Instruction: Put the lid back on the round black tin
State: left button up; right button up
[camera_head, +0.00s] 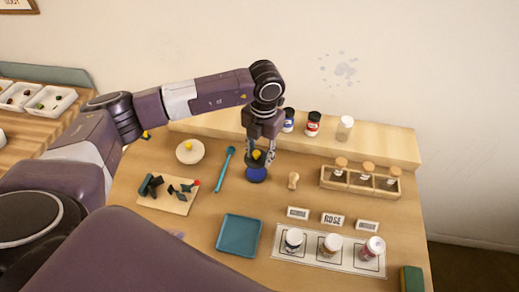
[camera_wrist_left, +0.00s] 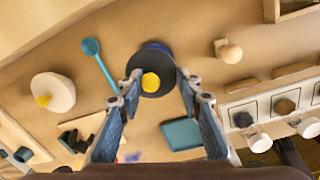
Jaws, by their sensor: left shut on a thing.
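The dark round lid with a yellow knob (camera_wrist_left: 151,82) is held between the fingertips of my left gripper (camera_wrist_left: 160,87). In the head view the left gripper (camera_head: 259,150) points down, with the yellow knob (camera_head: 257,155) between its fingers. The round black tin (camera_head: 256,175) stands directly below, with blue showing in it. In the left wrist view the tin's blue (camera_wrist_left: 157,46) shows past the lid's far edge, and the lid hides most of the tin. I cannot tell whether lid and tin touch. My right gripper is not in view.
A teal spoon (camera_head: 225,170) and a pale round dish (camera_head: 190,151) lie left of the tin. A small wooden knob-like piece (camera_head: 293,180) is right of it. A teal tray (camera_head: 239,235) is in front, and a wooden vial rack (camera_head: 360,182) stands to the right.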

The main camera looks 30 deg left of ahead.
aim_at(260, 160)
pick_arm(q)
jog(key=shift+f+n, duration=0.15)
jog(key=shift+n, duration=0.25)
jog(key=shift+f+b, duration=1.4)
jog(key=shift+f, duration=0.95)
jog(key=shift+f+b, duration=0.75)
jog(key=shift+f, duration=0.1)
jog(key=shift+r, duration=0.1)
grip_shut()
jog(key=shift+a+r, duration=0.2)
jog(key=shift+a, duration=0.35)
jog(key=shift+f+b, duration=0.25)
jog(key=shift+b, duration=0.35)
jog(key=shift+s, duration=0.1)
